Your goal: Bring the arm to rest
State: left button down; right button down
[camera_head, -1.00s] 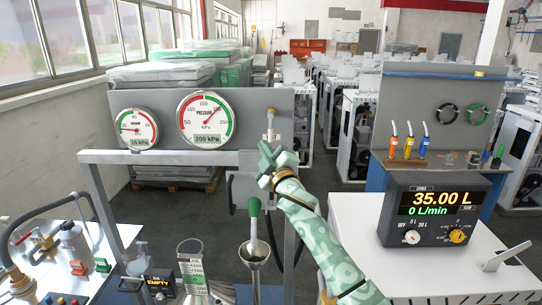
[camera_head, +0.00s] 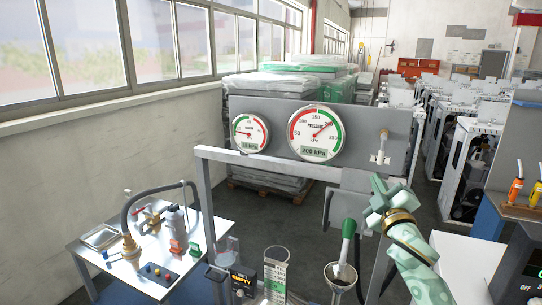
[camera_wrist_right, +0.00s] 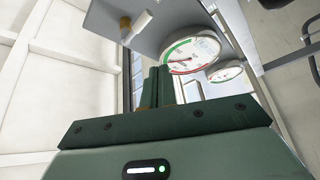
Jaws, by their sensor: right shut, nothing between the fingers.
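My right gripper (camera_head: 378,190), patterned green, is raised in front of the dispenser frame, below the small valve (camera_head: 382,146) at the right end of the gauge panel (camera_head: 365,128). In the right wrist view its fingers (camera_wrist_right: 160,88) are together with nothing between them, and the panel with its gauges lies beyond them. My right arm (camera_head: 415,262) comes in from the lower right. The green-handled nozzle (camera_head: 348,230) stands in a metal funnel (camera_head: 341,274), just left of and below the gripper. My left gripper is not in view.
A vacuum gauge (camera_head: 250,133) and a pressure gauge (camera_head: 315,134) reading 200 kPa sit on the panel. A white side table (camera_head: 110,262) with hose and bottle is at left. A measuring cylinder (camera_head: 275,272) and a box marked EMPTY (camera_head: 243,283) stand at front.

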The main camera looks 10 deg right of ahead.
jog(key=s+a+f+m+g+h, duration=0.1)
jog(key=s+f+g, duration=0.2)
jog(key=s+f, duration=0.35)
jog(key=s+a+f+m+g, duration=0.1)
jog(key=s+a+f+g, duration=0.15)
jog(key=f, duration=0.65)
jog(key=s+f+m+g+h, duration=0.1)
jog(key=s+f+g, duration=0.35)
jog(key=s, duration=0.75)
jog(key=s+f+g, duration=0.3)
jog(key=s+f, duration=0.3)
jog(key=s, duration=0.6)
jog(key=s+a+f+g+y+b, duration=0.25)
jog(key=f+b, duration=0.35)
jog(key=f, duration=1.3)
jog(key=s+a+f+g+y+b, duration=0.1)
jog(key=s+a+f+b, duration=0.35)
jog(key=f, duration=1.45)
jog(key=s+f+m+g+b, duration=0.1)
jog(key=s+f+b, duration=0.3)
jog(key=f, duration=0.5)
jog(key=s+d+f+m+g+b, duration=0.1)
jog(key=s+f+b, duration=0.3)
jog(key=s+f, duration=0.4)
jog(key=s+d+f+m+g+y+b, duration=0.1)
jog(key=s+f+b, duration=0.3)
jog(key=f, duration=0.6)
jog(key=shift+s+f+m, duration=0.2)
jog(key=shift+s+m, duration=0.1)
jog(key=shift+s, duration=0.7)
